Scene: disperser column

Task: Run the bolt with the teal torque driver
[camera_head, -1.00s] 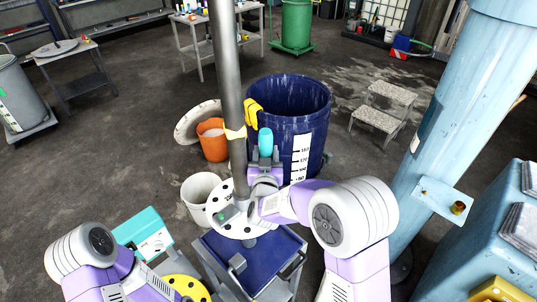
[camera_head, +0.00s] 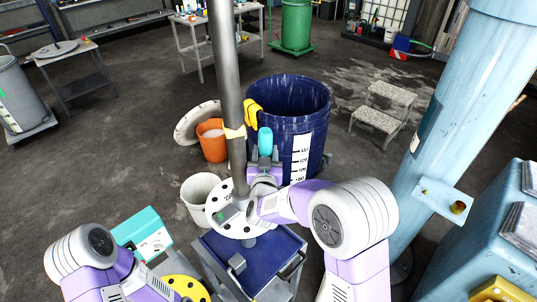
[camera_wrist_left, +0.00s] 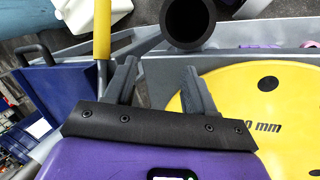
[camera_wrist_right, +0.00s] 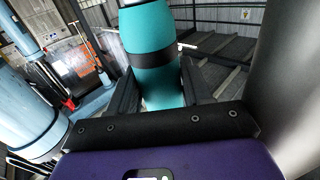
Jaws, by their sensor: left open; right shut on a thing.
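The teal torque driver (camera_head: 265,141) stands upright in my right gripper (camera_head: 265,155), beside the vertical grey shaft (camera_head: 229,90) and in front of the dark blue drum. In the right wrist view the teal driver (camera_wrist_right: 152,55) fills the space between the two fingers, with the grey shaft close at the right edge. My right gripper is shut on it. My left gripper (camera_wrist_left: 157,85) is open and empty in the left wrist view, near a yellow disc and a dark tube end. In the head view the left fingers are out of sight. I cannot make out the bolt.
A white disc with holes (camera_head: 236,225) sits at the shaft's foot over a blue cart (camera_head: 275,262). The blue drum (camera_head: 310,110) stands close behind the driver. A teal box (camera_head: 143,232) and yellow disc (camera_head: 187,286) lie near my left arm. A pale blue column (camera_head: 430,130) stands right.

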